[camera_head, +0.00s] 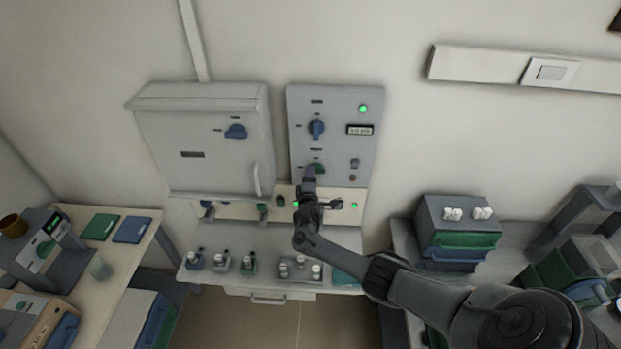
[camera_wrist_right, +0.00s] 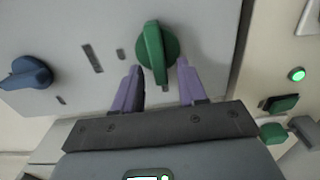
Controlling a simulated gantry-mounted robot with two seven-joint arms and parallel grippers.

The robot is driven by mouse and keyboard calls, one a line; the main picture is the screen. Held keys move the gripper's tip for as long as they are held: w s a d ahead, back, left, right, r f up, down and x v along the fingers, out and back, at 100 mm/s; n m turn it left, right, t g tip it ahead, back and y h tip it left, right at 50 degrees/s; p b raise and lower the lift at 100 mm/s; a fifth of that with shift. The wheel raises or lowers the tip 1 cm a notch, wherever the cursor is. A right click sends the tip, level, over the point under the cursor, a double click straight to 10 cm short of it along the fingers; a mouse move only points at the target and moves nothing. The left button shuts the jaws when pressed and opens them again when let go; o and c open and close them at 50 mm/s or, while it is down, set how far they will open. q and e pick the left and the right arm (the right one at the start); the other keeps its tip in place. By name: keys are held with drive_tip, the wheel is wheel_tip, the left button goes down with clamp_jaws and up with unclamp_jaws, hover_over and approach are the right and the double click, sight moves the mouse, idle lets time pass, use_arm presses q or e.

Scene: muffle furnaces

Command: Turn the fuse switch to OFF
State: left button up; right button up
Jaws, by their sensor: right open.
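A grey wall panel (camera_head: 345,105) carries a blue rotary switch (camera_head: 316,128) and a green rotary switch (camera_head: 318,169) below it. Labels are too small to read, so I cannot tell which is the fuse switch. My right gripper (camera_head: 309,178) is at the green switch and partly covers it. In the right wrist view, the green switch (camera_wrist_right: 154,50) has its handle between the open purple fingers of my right gripper (camera_wrist_right: 160,75), with a gap on each side of its lower end. The blue switch (camera_wrist_right: 27,73) is at left. My left gripper is not in view.
A grey cabinet (camera_head: 205,150) with another blue knob (camera_head: 235,131) hangs left of the panel. A green lamp (camera_head: 363,108) and a small display (camera_head: 360,130) are lit on the panel. Below is a shelf (camera_head: 215,277) with small items.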

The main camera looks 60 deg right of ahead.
drive_tip(key=p+v, duration=0.1)
drive_tip(key=v, duration=0.9)
drive_tip(key=shift+s+a+p, duration=0.25)
drive_tip(key=shift+a+p, duration=0.05)
drive_tip(key=shift+p, duration=0.1)
